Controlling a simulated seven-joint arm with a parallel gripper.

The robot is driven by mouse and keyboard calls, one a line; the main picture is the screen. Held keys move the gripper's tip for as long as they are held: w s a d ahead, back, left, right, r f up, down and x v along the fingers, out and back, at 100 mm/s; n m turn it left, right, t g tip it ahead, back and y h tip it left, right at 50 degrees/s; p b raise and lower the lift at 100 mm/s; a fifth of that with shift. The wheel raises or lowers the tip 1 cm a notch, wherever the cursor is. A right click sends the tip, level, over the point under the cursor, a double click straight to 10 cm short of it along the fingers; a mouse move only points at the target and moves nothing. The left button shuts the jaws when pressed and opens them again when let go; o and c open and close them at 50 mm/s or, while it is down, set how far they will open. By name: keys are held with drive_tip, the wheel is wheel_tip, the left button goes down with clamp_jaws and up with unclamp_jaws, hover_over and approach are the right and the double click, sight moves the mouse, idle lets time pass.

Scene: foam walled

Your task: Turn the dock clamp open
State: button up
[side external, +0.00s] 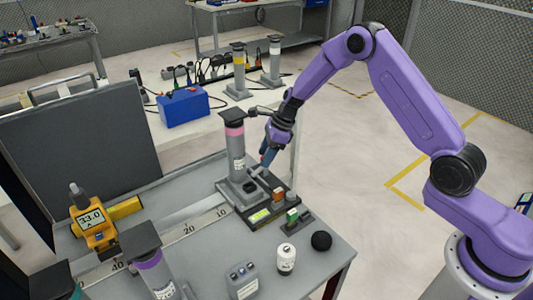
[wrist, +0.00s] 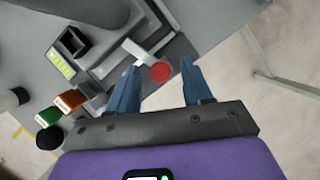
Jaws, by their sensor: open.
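The dock (side external: 258,212) is a dark base on the grey bench, with a small lit green display; the display also shows in the wrist view (wrist: 61,64). In the wrist view a light grey clamp lever (wrist: 138,54) with a round red end (wrist: 160,72) sticks out from the dock. My gripper (side external: 265,160) is above the dock's back right side, fingers pointing down. In the wrist view my gripper (wrist: 159,66) is open, with the red end between its two blue fingers. I cannot tell whether either finger touches the lever.
A grey post with a pink band (side external: 235,150) stands close left of my gripper. An orange block (side external: 279,194) and a green block (side external: 292,214) sit at the dock's right. A white bottle (side external: 286,259) and black ball (side external: 321,241) stand in front. Open floor lies right.

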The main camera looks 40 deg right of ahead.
drive_tip(key=shift+c, duration=0.4)
clamp_jaws()
drive_tip(key=shift+n, duration=0.3)
drive_tip(key=n, duration=0.1)
drive_tip(key=n+g, duration=0.1)
drive_tip(key=n, duration=0.1)
drive_tip(key=shift+w+d+y, duration=0.15)
drive_tip(key=shift+y, duration=0.25)
drive_tip(key=n+g, duration=0.1)
drive_tip(key=n, duration=0.2)
drive_tip(key=shift+w+n+g, duration=0.1)
drive_tip(key=shift+n+g, duration=0.2)
drive_tip(key=shift+g, duration=0.1)
drive_tip(key=n+g, duration=0.1)
drive_tip(key=n, duration=0.2)
drive_tip(key=shift+w+n+h, duration=0.15)
drive_tip(key=shift+n+h, duration=0.15)
drive_tip(key=shift+w+n+g+h, duration=0.1)
drive_tip(key=shift+n+g+h, duration=0.45)
drive_tip(key=shift+n, duration=1.35)
drive_tip(key=shift+g, duration=0.25)
